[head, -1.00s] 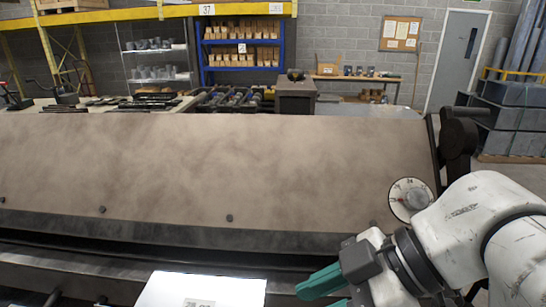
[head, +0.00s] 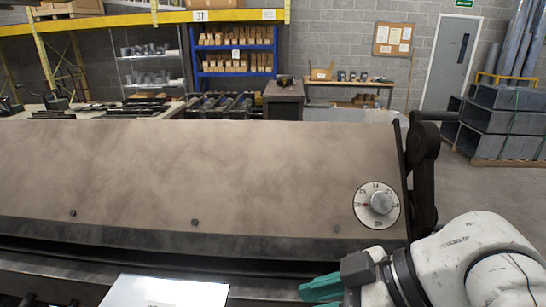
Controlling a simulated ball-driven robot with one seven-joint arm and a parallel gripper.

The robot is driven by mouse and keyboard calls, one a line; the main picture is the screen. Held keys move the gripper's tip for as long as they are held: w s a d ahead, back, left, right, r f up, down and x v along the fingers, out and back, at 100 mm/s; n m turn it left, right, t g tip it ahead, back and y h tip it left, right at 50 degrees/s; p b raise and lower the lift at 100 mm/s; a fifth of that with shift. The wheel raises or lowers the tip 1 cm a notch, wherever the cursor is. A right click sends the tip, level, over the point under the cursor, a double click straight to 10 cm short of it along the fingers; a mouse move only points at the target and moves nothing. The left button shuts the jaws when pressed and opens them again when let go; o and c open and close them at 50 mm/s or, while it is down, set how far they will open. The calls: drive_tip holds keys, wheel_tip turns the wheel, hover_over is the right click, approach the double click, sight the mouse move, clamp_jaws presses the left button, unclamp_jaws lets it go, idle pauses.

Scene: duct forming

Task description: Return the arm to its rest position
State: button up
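My white arm (head: 462,262) comes in from the lower right corner in the head view. My gripper (head: 322,289) has green fingers that point left, low in front of the folding machine. Only part of the fingers shows, and the picture's bottom edge cuts them off, so I cannot tell how far apart they are. A bright flat sheet (head: 165,291) lies to the left of the gripper, apart from it. The large brown machine panel (head: 200,175) spans the view behind the arm, with a round dial (head: 377,204) near its right end.
A dark hinge arm (head: 422,170) stands at the panel's right end, close above my arm. Stacked grey ducts (head: 505,125) stand on a pallet at the back right. Bare floor (head: 475,190) lies between. A blue shelf (head: 235,60) stands at the back.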

drive_tip(key=s+d+f+m+t+h, duration=0.1)
drive_tip(key=d+f+m+h, duration=0.1)
drive_tip(key=d+f+m, duration=0.35)
drive_tip(key=d+f+m+t+h, duration=0.2)
drive_tip(key=f, duration=0.6)
drive_tip(key=s+d+f+m+t+h, duration=0.1)
drive_tip(key=d+f+m+h, duration=0.1)
drive_tip(key=d+f+m, duration=0.3)
drive_tip(key=s+d+f+m+g+h+b, duration=0.1)
drive_tip(key=s+d+f, duration=0.3)
drive_tip(key=s+f, duration=0.4)
drive_tip(key=s+d+f+m+g+h+b, duration=0.1)
drive_tip(key=s+d+f+g+h, duration=0.2)
drive_tip(key=s+f, duration=0.5)
drive_tip(key=s+d+g, duration=0.1)
drive_tip(key=s+d, duration=0.1)
drive_tip(key=shift+s+h, duration=0.3)
drive_tip(key=shift+f, duration=0.1)
